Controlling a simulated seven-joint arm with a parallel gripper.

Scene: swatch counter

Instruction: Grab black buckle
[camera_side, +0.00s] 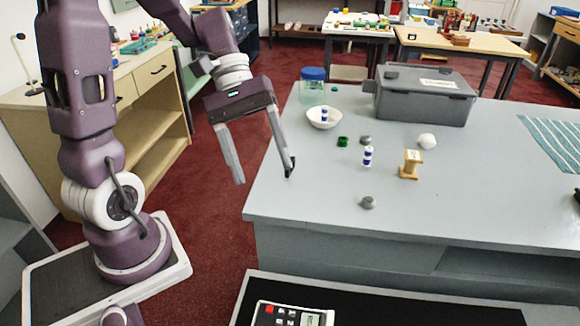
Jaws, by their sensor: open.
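My gripper (264,178) is open and empty, fingers pointing down at the left edge of the grey counter (310,205). Its right finger is over the counter's edge and its left finger is out over the red floor. A small dark thing (577,196) is cut off by the right edge of the picture, far from my gripper. I cannot tell whether it is the black buckle. No other thing on the counter clearly looks like a black buckle.
On the counter are a blue-lidded jar (313,88), white bowl (323,123), green piece (342,141), blue-white spool (368,156), wooden spool (410,165), white ball (427,141), grey knob (367,202), large grey box (424,99) and striped cloth (552,138).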

